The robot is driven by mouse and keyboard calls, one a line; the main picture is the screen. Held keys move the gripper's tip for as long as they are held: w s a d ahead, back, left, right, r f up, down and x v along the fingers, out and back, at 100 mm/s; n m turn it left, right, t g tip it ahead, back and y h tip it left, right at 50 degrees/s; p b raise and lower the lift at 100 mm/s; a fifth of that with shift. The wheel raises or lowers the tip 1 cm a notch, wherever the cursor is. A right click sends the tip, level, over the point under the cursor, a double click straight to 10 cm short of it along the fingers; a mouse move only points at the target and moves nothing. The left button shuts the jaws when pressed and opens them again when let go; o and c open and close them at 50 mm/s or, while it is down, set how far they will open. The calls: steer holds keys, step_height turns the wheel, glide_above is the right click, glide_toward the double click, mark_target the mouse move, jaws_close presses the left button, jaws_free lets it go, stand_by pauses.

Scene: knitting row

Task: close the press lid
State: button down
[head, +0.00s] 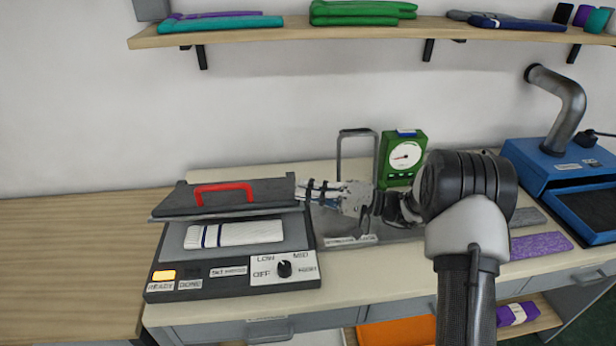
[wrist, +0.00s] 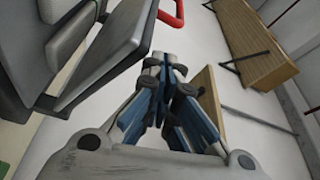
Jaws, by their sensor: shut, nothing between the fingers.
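The press (head: 280,243) stands on the bench at the left, with a folded white cloth with dark stripes (head: 234,233) on its bed. Its dark lid (head: 262,193) is raised above the bed with a clear gap and carries a red handle (head: 223,188). My gripper (head: 305,190) is shut and empty at the lid's right edge; I cannot tell whether it touches. In the wrist view the shut fingers (wrist: 165,75) lie to the right of the lid (wrist: 110,50), and part of the red handle (wrist: 170,12) shows beyond.
A green dial scale (head: 403,157) and a grey metal frame (head: 357,150) stand behind my gripper. A blue machine with a pipe (head: 565,158) is at the right. A shelf with folded cloths (head: 300,34) runs above. The wooden surface left of the press (head: 70,260) is clear.

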steer(key=shift+n, duration=0.4)
steer(key=f, duration=0.2)
steer(key=s+f, duration=0.1)
steer(key=f, duration=0.2)
steer(key=s+f, duration=0.1)
steer(key=f, duration=0.1)
steer(key=shift+s+d+f, duration=0.1)
steer(key=shift+s+f, duration=0.1)
steer(key=shift+f, duration=0.1)
steer(key=shift+s+f+n+y, duration=0.2)
steer(key=shift+f+n+y, duration=0.15)
steer(key=shift+f, duration=0.4)
steer(key=shift+f, duration=0.1)
